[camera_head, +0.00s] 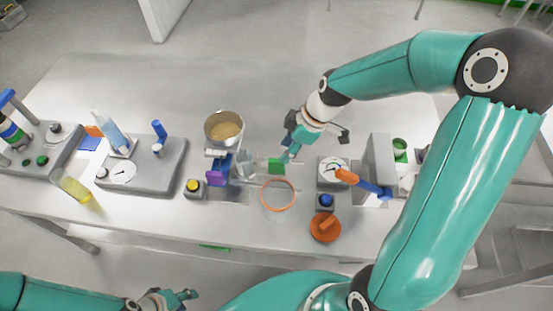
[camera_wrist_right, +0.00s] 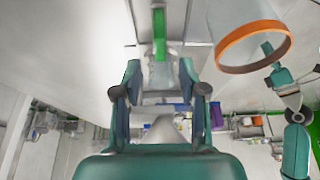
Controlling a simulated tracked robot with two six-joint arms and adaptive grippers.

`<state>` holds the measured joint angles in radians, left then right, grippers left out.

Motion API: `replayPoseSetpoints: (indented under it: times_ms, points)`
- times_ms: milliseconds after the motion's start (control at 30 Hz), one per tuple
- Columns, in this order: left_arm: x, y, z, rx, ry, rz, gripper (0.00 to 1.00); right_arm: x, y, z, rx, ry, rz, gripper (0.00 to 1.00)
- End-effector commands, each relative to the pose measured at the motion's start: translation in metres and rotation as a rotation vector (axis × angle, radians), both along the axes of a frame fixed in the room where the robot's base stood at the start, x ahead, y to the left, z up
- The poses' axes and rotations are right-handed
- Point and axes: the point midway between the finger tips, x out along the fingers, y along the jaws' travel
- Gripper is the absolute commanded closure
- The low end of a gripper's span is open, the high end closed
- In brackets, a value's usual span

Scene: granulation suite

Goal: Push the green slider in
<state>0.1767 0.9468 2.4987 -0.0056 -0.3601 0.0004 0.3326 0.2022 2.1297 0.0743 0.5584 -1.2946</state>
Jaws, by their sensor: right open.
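The green slider (camera_head: 277,166) shows in the head view as a small green block by a clear part of the bench device, just behind the orange ring. In the right wrist view a green piece (camera_wrist_right: 160,48) lies ahead, lined up with the gap between my fingers. My right gripper (camera_head: 289,153) reaches down beside the green block from behind and right. It is open, with its fingers apart in the wrist view (camera_wrist_right: 160,80) and nothing between them. I cannot tell whether a finger touches the green block. My left gripper (camera_head: 176,298) is at the lower edge, away from the bench; its fingers are unclear.
An orange-rimmed clear cylinder (camera_head: 278,195) stands in front of the green block. A metal bowl (camera_head: 224,129), purple block (camera_head: 217,172) and yellow button (camera_head: 194,186) lie left. A gauge (camera_head: 333,170), blue button (camera_head: 326,201) and orange knob (camera_head: 325,227) lie right.

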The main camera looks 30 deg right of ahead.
Motion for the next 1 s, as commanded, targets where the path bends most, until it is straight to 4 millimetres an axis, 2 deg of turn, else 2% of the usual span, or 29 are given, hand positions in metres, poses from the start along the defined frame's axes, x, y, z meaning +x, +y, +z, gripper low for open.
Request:
replayPoseSetpoints:
  times_ms: [100,333,500,800,867,1000]
  points:
    - [0.000,0.000,0.004,0.000,0.000,0.000,0.60,0.006,0.008,-0.024,0.002,0.006,0.002,0.58]
    - [0.000,0.000,0.008,0.000,0.000,0.000,0.60,0.015,0.019,-0.057,0.001,0.003,0.001,0.58]
    - [0.000,0.000,0.009,0.000,0.000,0.000,0.60,0.018,0.021,-0.067,0.000,0.001,0.000,0.58]
    - [0.000,0.000,0.009,0.000,0.000,0.000,0.60,0.019,0.022,-0.069,-0.001,-0.002,0.000,0.58]
    - [0.000,0.000,0.009,0.000,0.000,0.000,0.60,0.019,0.022,-0.069,-0.001,-0.001,-0.001,0.67]
    - [0.000,0.000,0.009,0.000,0.000,0.000,0.60,0.019,0.022,-0.069,-0.001,-0.001,0.000,0.90]
